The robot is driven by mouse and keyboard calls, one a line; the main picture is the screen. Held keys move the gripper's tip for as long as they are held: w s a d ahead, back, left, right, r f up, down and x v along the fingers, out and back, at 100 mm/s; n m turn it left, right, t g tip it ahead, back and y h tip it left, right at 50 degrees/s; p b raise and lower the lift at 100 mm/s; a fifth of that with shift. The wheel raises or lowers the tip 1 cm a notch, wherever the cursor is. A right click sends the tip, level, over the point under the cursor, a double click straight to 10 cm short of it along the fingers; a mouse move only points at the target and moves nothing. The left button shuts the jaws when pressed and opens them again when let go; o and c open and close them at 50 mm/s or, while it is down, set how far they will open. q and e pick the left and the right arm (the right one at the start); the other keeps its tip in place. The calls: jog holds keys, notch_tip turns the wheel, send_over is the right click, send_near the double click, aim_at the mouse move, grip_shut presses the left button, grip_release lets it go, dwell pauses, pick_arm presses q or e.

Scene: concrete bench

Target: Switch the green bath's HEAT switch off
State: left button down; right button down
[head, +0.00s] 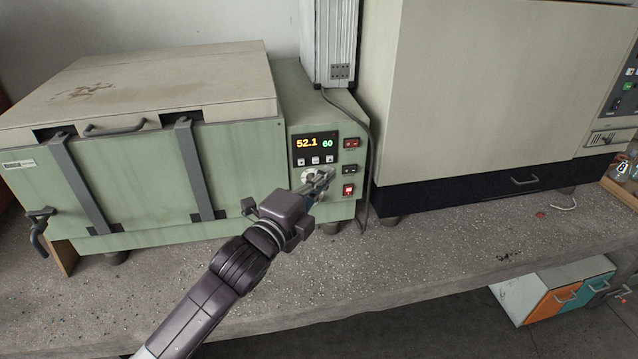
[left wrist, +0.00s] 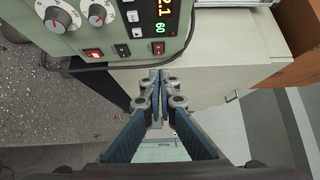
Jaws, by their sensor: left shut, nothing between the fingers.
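The green bath (head: 255,145) stands at the left of the bench with its lid closed. Its control panel (head: 300,143) has a display (head: 317,143) reading 52.1 and 60. On the panel's right are a red upper switch (head: 351,143), a dark middle switch (head: 349,169) and a brightly lit red lower switch (head: 348,190). I cannot read which is HEAT. My left gripper (head: 328,174) is shut and empty in front of the panel, partly covering the dials. In the left wrist view, the fingers (left wrist: 157,88) point past the panel, apart from the lit switch (left wrist: 94,53). My right gripper is out of view.
A large cream cabinet (head: 480,90) with a dark base stands to the right. A grey cable (head: 371,150) hangs between it and the bath. The speckled bench (head: 400,260) is clear in front. An orange and teal drawer unit (head: 560,290) stands below the bench.

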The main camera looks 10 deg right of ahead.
pick_arm(q)
jog(key=shift+v, duration=0.85)
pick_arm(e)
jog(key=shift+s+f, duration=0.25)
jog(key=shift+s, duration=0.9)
pick_arm(q)
jog(key=shift+w+a+f, duration=0.1)
jog(key=shift+w+a, duration=0.05)
